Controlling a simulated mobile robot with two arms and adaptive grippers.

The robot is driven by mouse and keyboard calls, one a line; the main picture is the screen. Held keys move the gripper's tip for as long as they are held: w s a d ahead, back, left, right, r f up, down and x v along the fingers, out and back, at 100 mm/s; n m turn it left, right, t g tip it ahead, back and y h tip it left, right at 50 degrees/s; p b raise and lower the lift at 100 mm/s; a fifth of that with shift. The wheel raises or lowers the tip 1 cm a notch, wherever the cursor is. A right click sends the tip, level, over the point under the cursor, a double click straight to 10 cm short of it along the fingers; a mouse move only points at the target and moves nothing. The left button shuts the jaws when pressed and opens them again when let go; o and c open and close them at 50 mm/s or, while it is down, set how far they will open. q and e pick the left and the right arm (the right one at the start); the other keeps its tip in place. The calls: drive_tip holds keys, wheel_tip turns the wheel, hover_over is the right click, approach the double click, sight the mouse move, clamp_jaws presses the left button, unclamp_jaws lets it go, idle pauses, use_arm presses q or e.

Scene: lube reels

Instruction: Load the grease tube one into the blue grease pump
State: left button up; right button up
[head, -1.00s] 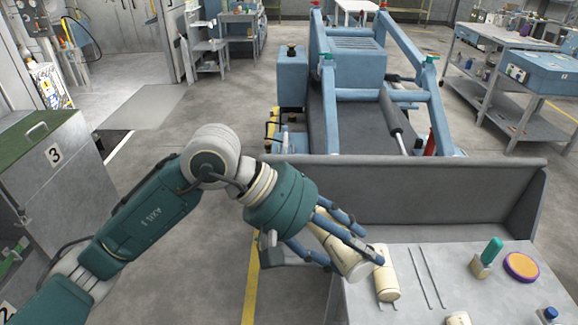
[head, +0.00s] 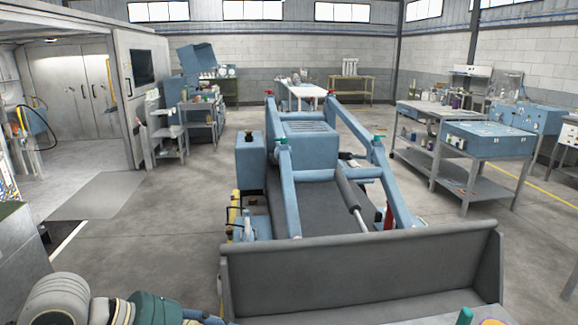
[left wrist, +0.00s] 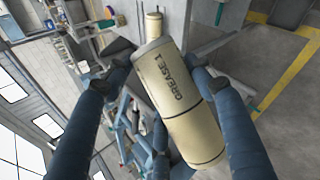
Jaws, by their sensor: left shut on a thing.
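Grease tube one (left wrist: 180,105) is a cream cylinder with a dark ring and the printed words "GREASE 1". In the left wrist view it lies tilted between the blue fingers of my left gripper (left wrist: 155,78), which is shut on it. A narrower cream piece (left wrist: 153,26) shows just beyond its upper end; I cannot tell whether it belongs to the tube. In the head view only part of my left arm shows at the bottom left, and the tube is out of frame. I cannot pick out the blue grease pump. My right gripper is not in view.
A blue machine (head: 310,140) with a wide grey bucket (head: 360,270) stands ahead. Workbenches (head: 480,140) stand at the right and a bench (head: 200,106) at the back left.

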use_arm(q)
drive_tip(key=s+a+f+n+t+y, duration=0.1)
drive_tip(key=s+a+f+n, duration=0.1)
drive_tip(key=a, duration=0.7)
drive_tip(key=shift+a+f+t, duration=0.2)
drive_tip(key=shift+f+t, duration=0.2)
drive_tip(key=shift+s, duration=0.1)
